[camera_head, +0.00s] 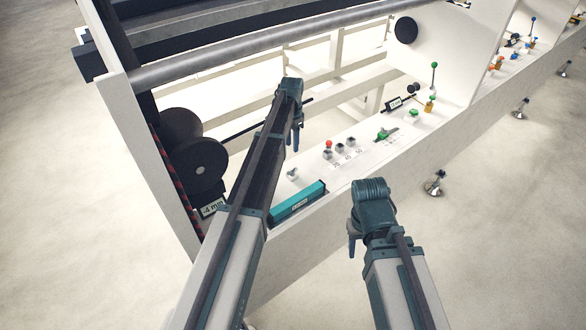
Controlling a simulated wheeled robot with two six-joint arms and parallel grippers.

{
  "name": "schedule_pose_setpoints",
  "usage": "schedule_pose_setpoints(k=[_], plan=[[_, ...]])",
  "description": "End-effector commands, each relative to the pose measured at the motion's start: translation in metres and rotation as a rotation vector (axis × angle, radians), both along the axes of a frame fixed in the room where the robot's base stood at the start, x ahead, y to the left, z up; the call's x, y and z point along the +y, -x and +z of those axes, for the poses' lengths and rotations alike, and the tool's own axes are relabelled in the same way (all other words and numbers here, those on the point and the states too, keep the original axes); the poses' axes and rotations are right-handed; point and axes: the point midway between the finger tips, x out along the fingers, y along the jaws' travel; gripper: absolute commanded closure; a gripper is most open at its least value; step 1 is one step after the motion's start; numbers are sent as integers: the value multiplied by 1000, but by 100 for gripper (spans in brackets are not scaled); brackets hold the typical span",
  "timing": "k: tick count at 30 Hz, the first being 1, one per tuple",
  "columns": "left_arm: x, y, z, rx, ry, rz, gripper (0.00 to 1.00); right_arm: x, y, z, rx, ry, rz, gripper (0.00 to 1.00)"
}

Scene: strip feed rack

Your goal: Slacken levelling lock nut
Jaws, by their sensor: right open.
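Levelling feet stand on the floor along the rack's right side. The nearest levelling foot (434,183) has a dark round base and a metal stem under the white frame. Its lock nut is too small to make out clearly. My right gripper (353,244) is open, to the left of and nearer than this foot, apart from it. My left gripper (294,139) hangs over the rack's inner opening, well away from the feet. Its fingers are small and their gap cannot be judged.
The white rack's front ledge (378,152) carries a teal box (298,201), a red-topped knob (328,145) and a green handle (386,134). A dark roller (203,160) is at left. More feet (520,107) stand further back.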

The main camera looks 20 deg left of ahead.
Motion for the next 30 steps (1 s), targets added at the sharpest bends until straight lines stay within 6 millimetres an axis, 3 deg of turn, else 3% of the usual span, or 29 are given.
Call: schedule_pose_setpoints(k=[21,30], plan=[[0,0,-106,0,0,0,60,0,0,-106,0,0,0,50],[0,0,-125,0,0,0,60,0,0,-126,0,0,1,50]])
